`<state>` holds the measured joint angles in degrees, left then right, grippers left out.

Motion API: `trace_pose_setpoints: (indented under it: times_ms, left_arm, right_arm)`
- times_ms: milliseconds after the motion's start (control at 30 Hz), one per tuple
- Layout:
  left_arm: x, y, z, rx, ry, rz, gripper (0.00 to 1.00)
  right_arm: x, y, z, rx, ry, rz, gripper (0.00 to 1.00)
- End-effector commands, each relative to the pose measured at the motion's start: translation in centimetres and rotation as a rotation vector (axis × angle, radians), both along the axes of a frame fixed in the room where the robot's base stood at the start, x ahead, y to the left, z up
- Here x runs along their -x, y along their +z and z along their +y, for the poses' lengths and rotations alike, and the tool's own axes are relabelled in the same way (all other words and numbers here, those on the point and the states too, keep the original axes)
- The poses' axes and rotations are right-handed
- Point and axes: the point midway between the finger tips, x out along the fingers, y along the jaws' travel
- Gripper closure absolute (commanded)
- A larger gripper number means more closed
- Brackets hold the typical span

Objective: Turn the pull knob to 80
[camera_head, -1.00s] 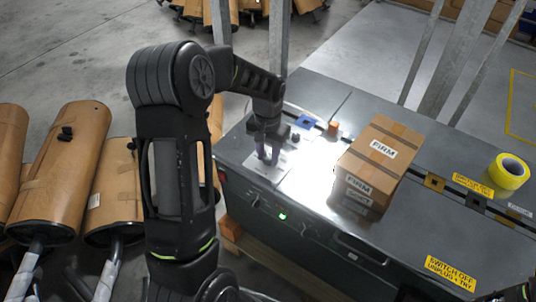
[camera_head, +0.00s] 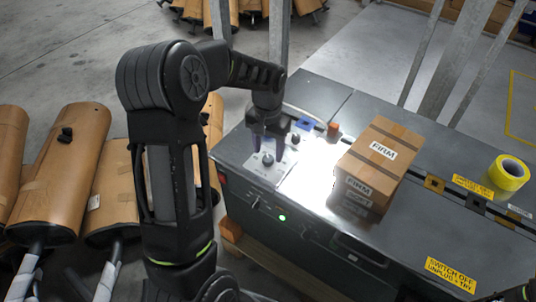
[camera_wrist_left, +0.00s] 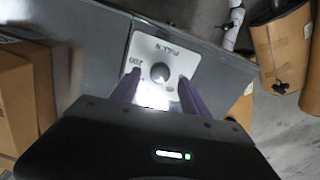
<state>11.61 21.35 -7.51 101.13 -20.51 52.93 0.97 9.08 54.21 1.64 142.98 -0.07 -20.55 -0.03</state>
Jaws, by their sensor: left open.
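The pull knob (camera_wrist_left: 160,72) is a small dark round knob on a light label plate (camera_wrist_left: 172,52) with printed markings, "200" among them. In the head view the knob (camera_head: 268,160) sits on its plate at the near left corner of the grey machine top. My left gripper (camera_wrist_left: 155,92) is open, with a finger on each side of the knob in the wrist view. In the head view the left gripper (camera_head: 269,142) hangs above the knob, apart from it. I cannot read where the knob points. My right gripper does not show clearly in any view.
A cardboard box marked FIRM (camera_head: 372,165) stands on the machine top, right of the knob. An orange-brown part (camera_head: 333,130) and a blue part (camera_head: 304,123) lie behind. A yellow tape roll (camera_head: 508,172) is farther right.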

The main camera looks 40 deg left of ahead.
Motion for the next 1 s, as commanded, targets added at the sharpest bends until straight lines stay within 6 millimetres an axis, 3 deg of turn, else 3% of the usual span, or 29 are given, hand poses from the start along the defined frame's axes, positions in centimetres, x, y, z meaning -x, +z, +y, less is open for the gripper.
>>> trace_pose_setpoints:
  times_ms: [100, 300, 1000]
  left_arm:
    - [-0.1, 2.2, 0.0, -0.001, 0.0, -0.004, 0.46]
    - [0.0, 4.5, 0.0, 0.0, -0.001, -0.002, 0.46]
    - [0.0, 4.7, 0.0, 0.0, 0.0, 0.0, 0.46]
  right_arm:
    - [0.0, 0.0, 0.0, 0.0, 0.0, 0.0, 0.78]
    - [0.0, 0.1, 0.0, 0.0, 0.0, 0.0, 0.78]
    - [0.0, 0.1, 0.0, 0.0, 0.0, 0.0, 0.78]
